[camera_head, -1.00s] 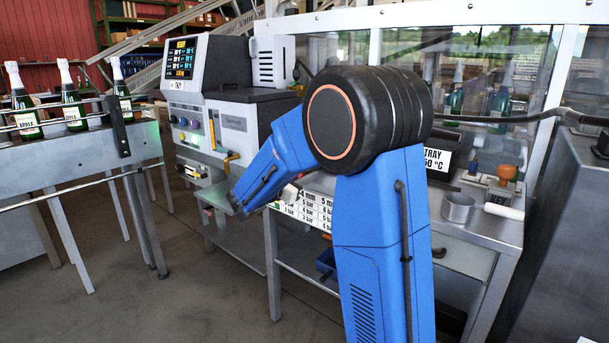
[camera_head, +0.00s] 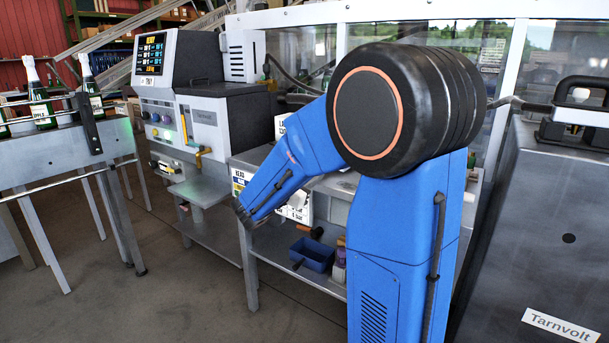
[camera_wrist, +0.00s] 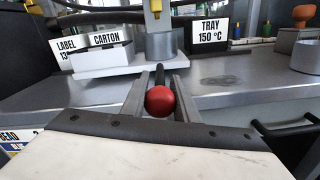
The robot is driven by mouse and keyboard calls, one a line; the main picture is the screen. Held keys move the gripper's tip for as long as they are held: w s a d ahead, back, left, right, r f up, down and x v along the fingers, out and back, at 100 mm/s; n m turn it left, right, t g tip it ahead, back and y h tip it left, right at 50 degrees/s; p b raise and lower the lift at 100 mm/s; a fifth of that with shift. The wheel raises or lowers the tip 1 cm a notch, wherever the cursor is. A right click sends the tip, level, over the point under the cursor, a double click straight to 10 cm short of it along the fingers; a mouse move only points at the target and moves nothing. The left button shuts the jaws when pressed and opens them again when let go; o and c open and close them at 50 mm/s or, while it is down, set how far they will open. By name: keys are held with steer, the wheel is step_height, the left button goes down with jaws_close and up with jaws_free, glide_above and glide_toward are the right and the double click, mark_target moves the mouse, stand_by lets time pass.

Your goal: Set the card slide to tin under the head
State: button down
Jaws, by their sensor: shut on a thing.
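My gripper (camera_wrist: 160,102) shows in the wrist view with its two grey fingers closed around a red ball knob (camera_wrist: 159,101). A dark rod shows just behind the knob. The front card (camera_head: 298,209), partly hidden by my blue arm, hangs at the bench front in the head view. A corner of a panel reading "BEAD" (camera_wrist: 14,137) shows in the wrist view. The capsuling machine (camera_head: 205,115) stands behind to the left. The slide's marker and its setting cannot be read.
A drawer handle (camera_wrist: 285,128) projects at right. A blue bin (camera_head: 311,254) sits on the lower shelf. A grey cabinet (camera_head: 540,220) stands at right.

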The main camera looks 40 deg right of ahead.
stand_by(0.3)
steer(key=c, duration=1.4)
jaws_free()
steer(key=shift+a, duration=0.1)
steer(key=v, duration=1.7)
steer(key=shift+s+a, duration=0.1)
